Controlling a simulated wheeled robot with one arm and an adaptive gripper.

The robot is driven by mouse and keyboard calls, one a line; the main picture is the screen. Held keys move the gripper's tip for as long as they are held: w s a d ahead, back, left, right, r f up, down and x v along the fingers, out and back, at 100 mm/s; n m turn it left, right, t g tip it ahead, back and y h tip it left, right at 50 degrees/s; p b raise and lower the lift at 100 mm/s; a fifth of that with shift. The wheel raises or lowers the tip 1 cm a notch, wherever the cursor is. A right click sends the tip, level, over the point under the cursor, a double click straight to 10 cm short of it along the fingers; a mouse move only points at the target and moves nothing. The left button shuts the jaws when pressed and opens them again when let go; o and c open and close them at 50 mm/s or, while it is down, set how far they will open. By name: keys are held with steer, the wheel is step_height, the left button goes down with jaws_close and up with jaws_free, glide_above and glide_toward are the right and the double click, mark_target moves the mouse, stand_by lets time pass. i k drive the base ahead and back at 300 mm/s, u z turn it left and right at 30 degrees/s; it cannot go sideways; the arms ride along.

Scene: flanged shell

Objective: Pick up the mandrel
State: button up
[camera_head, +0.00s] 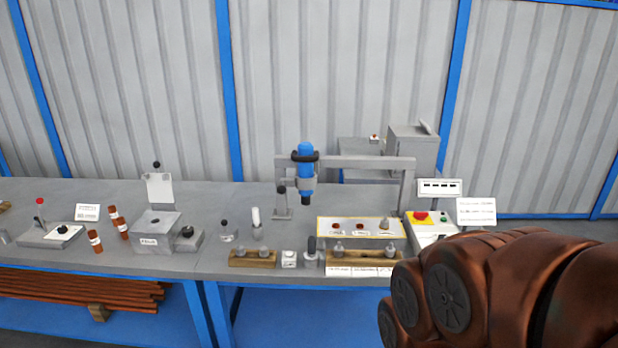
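I cannot tell for certain which piece is the mandrel. Several small upright metal pieces stand on the workbench (215,262). One is a post with a white top (256,217), another is a post with a dark top (311,247), and a short one has a black knob (227,232). More small metal pieces sit on two wooden blocks, the left block (252,259) and the right block (362,262). My reddish-brown arm fills the lower right, in front of the bench's right end. My gripper is not in view.
A blue tool (304,174) hangs from a grey frame (368,162) over the bench. A grey fixture (155,232) and brown cylinders (95,241) stand to the left. A control box with a red button (420,216) is near my arm. Copper-coloured bars (75,290) lie below the bench.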

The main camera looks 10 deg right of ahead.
mark_target(384, 223)
steer(key=u, duration=0.2)
steer(key=i, duration=1.2)
steer(key=z, duration=0.5)
